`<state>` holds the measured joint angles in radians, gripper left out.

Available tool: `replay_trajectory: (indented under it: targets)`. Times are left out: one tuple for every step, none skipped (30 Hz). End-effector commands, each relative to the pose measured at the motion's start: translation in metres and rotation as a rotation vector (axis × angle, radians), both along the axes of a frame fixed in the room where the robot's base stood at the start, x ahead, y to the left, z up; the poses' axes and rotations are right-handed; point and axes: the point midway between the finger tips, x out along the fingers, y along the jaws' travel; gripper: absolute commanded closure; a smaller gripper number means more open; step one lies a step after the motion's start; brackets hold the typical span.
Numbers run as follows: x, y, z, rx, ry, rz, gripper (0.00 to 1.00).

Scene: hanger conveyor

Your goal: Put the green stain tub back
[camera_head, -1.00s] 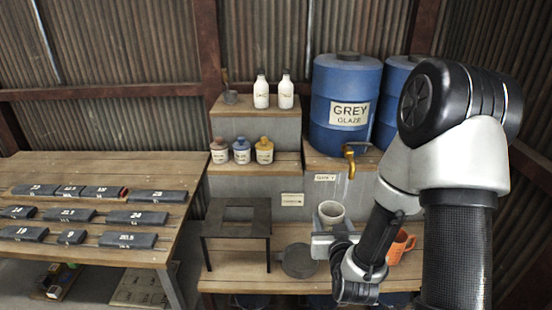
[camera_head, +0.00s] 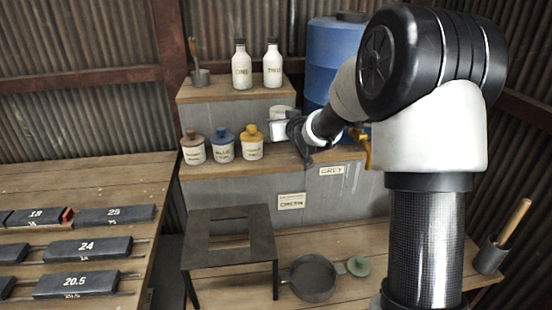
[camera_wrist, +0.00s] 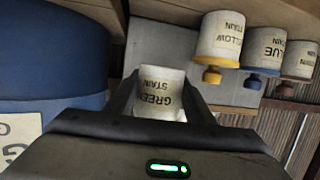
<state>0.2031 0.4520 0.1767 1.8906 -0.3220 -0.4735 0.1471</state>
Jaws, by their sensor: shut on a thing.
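My gripper (camera_head: 290,128) is shut on the white green stain tub (camera_head: 281,112), held to the right of the yellow stain tub (camera_head: 252,142) over the middle step (camera_head: 330,155). In the wrist view, the tub (camera_wrist: 157,90) sits between the fingers, its "GREEN STAIN" label upside down like the labels beside it. I cannot tell whether its base touches the step. In the head view its top looks white, with no green lid visible. A small green lid-like disc with a knob (camera_head: 358,266) lies on the lower bench (camera_head: 330,235).
The blue stain tub (camera_head: 223,144) and another stain tub (camera_head: 193,147) stand left of the yellow one. White bottles (camera_head: 272,63) stand on the top step. A blue barrel (camera_head: 335,50) with a brass tap (camera_head: 363,147) is close right. A dark stand (camera_head: 230,240) and pan (camera_head: 312,278) are below.

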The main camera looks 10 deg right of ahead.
Motion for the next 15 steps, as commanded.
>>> replay_trajectory:
  targets:
    - [0.004, -0.002, 0.002, 0.000, -0.003, -0.003, 0.78]
    - [0.006, -0.003, 0.004, 0.000, -0.002, -0.004, 0.78]
    - [0.007, -0.003, 0.003, 0.000, 0.000, -0.004, 0.78]
    - [0.008, -0.004, 0.001, 0.000, 0.002, -0.005, 0.78]
    - [0.008, -0.004, -0.003, 0.000, 0.004, -0.005, 0.78]
    - [0.008, -0.004, -0.010, 0.002, 0.005, -0.006, 0.78]
    - [0.008, -0.004, -0.017, 0.002, 0.006, -0.007, 0.78]
    - [0.008, -0.004, -0.023, 0.002, 0.007, -0.007, 0.78]
    - [0.008, -0.004, -0.030, 0.002, 0.006, -0.006, 0.78]
    - [0.008, -0.004, -0.036, 0.001, 0.007, -0.005, 0.78]
    - [0.008, -0.003, -0.041, 0.002, 0.006, -0.005, 0.78]
    - [0.008, -0.004, -0.045, 0.002, 0.005, -0.006, 0.78]
    - [0.008, -0.004, -0.048, 0.002, 0.004, -0.006, 0.78]
    - [0.008, -0.004, -0.050, 0.002, 0.003, -0.006, 0.78]
    - [0.008, -0.004, -0.052, 0.001, 0.002, -0.006, 0.78]
